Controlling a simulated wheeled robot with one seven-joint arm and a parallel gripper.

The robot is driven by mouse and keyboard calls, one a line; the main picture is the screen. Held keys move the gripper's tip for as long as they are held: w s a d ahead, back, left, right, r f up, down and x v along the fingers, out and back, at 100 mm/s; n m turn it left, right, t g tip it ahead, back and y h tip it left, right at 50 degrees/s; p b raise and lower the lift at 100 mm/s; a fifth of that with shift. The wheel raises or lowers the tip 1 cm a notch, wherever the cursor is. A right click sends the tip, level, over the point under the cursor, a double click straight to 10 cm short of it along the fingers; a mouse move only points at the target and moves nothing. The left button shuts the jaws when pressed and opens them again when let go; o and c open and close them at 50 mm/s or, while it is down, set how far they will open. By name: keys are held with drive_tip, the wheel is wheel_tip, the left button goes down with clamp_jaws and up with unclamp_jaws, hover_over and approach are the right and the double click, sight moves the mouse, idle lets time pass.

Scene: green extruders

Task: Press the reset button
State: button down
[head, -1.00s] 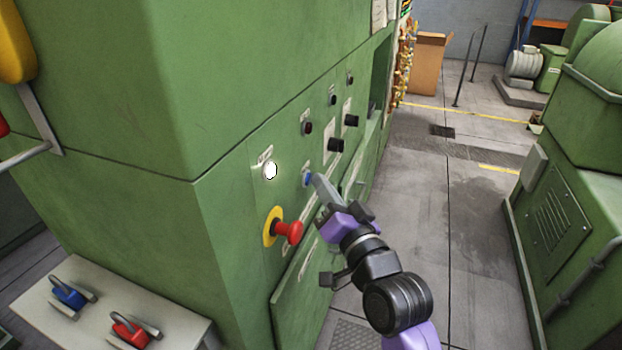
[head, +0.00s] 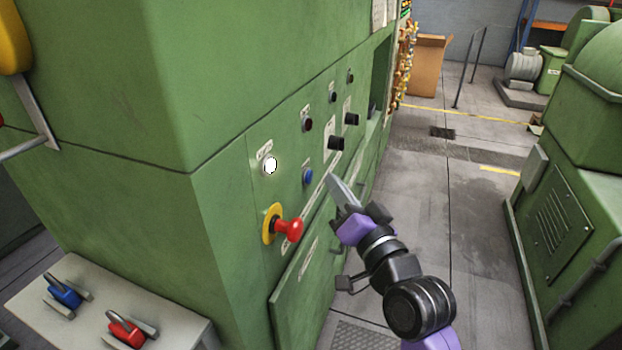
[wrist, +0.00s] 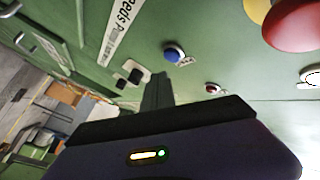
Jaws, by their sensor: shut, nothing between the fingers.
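The green cabinet's control panel (head: 268,205) carries several buttons and knobs. A blue button (head: 308,177) sits on it, above and right of the red mushroom button (head: 288,229) with its yellow collar. A white lit button (head: 270,165) is at upper left. Labels are too small to read, so I cannot tell which is the reset button. My gripper (head: 332,180) is shut and empty, right of the blue button and apart from it. In the wrist view the blue button (wrist: 174,53) lies just beyond the fingertips (wrist: 157,80), with the red mushroom button (wrist: 296,24) at upper right.
Black knobs (head: 336,143) and a dark red button (head: 307,125) are higher on the panel. Another green machine (head: 572,200) stands right, with open floor between.

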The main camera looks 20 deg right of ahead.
drive_tip(key=s+d, duration=0.1)
drive_tip(key=s+d+b, duration=0.1)
drive_tip(key=d, duration=0.1)
drive_tip(key=shift+s, duration=0.15)
idle(0.6)
